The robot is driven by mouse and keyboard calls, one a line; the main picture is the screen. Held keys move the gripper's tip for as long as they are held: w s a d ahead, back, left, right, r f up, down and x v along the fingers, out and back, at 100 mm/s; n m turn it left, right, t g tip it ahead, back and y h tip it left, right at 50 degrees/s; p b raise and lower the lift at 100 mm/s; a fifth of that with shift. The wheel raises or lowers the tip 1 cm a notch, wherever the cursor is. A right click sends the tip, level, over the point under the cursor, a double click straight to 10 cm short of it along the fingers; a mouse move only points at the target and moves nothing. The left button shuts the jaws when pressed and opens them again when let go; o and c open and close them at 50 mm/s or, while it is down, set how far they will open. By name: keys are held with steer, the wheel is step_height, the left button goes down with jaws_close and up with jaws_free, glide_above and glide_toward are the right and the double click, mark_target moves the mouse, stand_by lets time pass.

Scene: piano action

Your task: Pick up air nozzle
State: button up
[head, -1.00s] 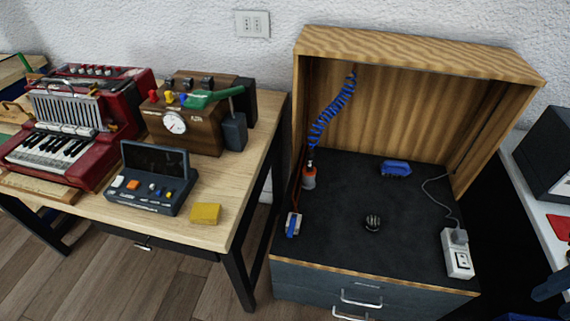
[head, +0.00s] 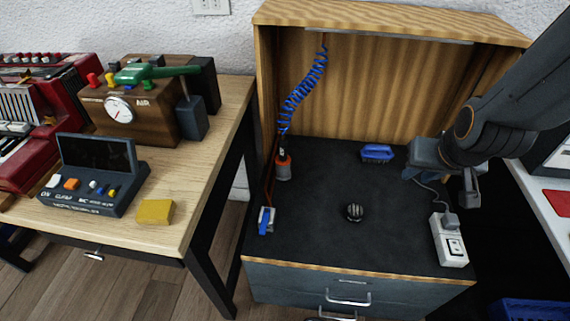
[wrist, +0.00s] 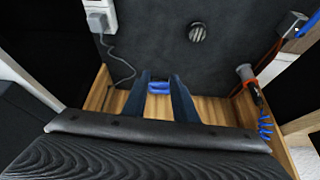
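A blue coiled hose (head: 301,91) hangs from the top of the wooden cabinet, and its lower end leads to a slim nozzle-like piece (head: 282,147) standing at an orange-and-grey holder (head: 283,168) at the cabinet's left side. I take this piece for the air nozzle, but it is small and partly hidden. The holder (wrist: 245,73) and hose (wrist: 265,128) also show at the right in the wrist view. My gripper (head: 440,183) is over the right part of the black surface, well apart from the nozzle. In the wrist view its two fingers (wrist: 161,84) are apart with nothing held.
A blue-and-white item (head: 266,220) is at the front left.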

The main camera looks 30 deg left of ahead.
steer(key=w+a+f+n+t+y+b, duration=0.25)
steer(key=w+a+f+b, duration=0.3)
steer(key=a, duration=0.45)
steer(key=n+t+y+b, duration=0.45)
steer(key=y+b, duration=0.45)
steer(key=b, duration=0.4)
glide_toward(284, 145)
steer(key=x, duration=0.3)
steer(key=shift+m, duration=0.4)
steer(key=x, duration=0.7)
steer(key=shift+b, duration=0.35)
steer(key=b+x, duration=0.1)
steer(key=x, duration=0.4)
steer(key=shift+w+f, duration=0.2)
jaws_close()
